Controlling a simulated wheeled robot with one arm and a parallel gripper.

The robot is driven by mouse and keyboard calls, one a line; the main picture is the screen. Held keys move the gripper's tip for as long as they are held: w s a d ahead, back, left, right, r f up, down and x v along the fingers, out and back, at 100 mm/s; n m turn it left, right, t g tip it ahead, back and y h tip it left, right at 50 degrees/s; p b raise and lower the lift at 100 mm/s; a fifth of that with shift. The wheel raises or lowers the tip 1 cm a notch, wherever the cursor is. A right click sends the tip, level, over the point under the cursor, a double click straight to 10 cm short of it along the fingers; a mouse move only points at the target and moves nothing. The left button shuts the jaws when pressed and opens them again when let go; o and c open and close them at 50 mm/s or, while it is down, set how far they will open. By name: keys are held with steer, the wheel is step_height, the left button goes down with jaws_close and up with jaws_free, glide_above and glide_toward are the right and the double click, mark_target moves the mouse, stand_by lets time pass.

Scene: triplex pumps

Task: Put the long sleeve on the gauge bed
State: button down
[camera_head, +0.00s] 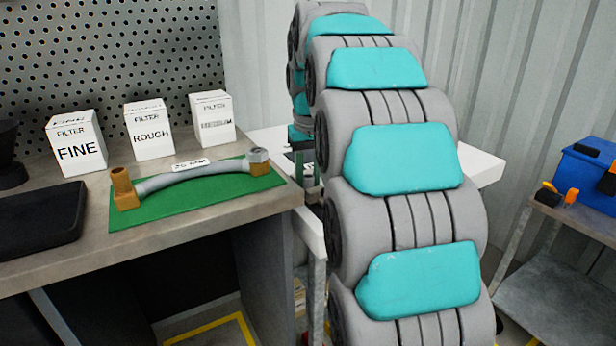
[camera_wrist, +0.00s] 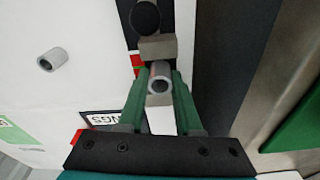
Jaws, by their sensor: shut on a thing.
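In the wrist view my gripper (camera_wrist: 161,76) has its two green fingers closed on a grey sleeve (camera_wrist: 159,86), seen nearly end-on with its open bore toward the camera. Its full length is hard to judge from this angle. Just beyond it is a grey block (camera_wrist: 157,46) with a round black knob (camera_wrist: 145,17), which looks like part of the gauge. I cannot tell whether the sleeve touches it. A second grey sleeve (camera_wrist: 52,58) lies apart on the white surface at left. In the head view my arm hides the gripper and sleeve.
A white table (camera_head: 478,165) stands behind my arm. The workbench (camera_head: 225,207) at left holds a green mat (camera_head: 205,200) with a bent hose, several filter boxes (camera_head: 76,142) and a black tray (camera_head: 40,218). A blue bin (camera_head: 586,175) stands at right.

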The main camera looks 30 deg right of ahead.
steer(key=c, duration=0.6)
jaws_free()
steer(key=shift+f, duration=0.1)
